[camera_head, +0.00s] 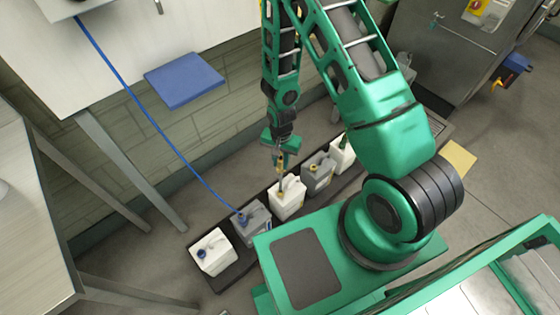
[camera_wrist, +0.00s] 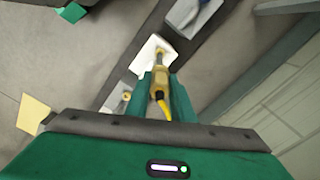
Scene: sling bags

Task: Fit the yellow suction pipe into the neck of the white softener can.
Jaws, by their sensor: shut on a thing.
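My gripper (camera_head: 281,155) is shut on the yellow suction pipe (camera_head: 281,165) and points down above the middle white can (camera_head: 289,202). In the wrist view the pipe (camera_wrist: 160,84) sits between the two green fingers (camera_wrist: 160,92). Its thin lower end reaches over the top of the white can (camera_wrist: 146,56). In the head view the pipe looks close to upright, its lower end at the can's top near the neck. I cannot tell whether the tip is inside the neck or just above it; the neck's opening is hidden.
The cans stand in a row on a dark strip. A grey can (camera_head: 318,173) and a white can (camera_head: 343,155) stand to the right. A grey can (camera_head: 253,222) with a blue hose (camera_head: 150,118) and a blue-capped white can (camera_head: 214,254) stand to the left.

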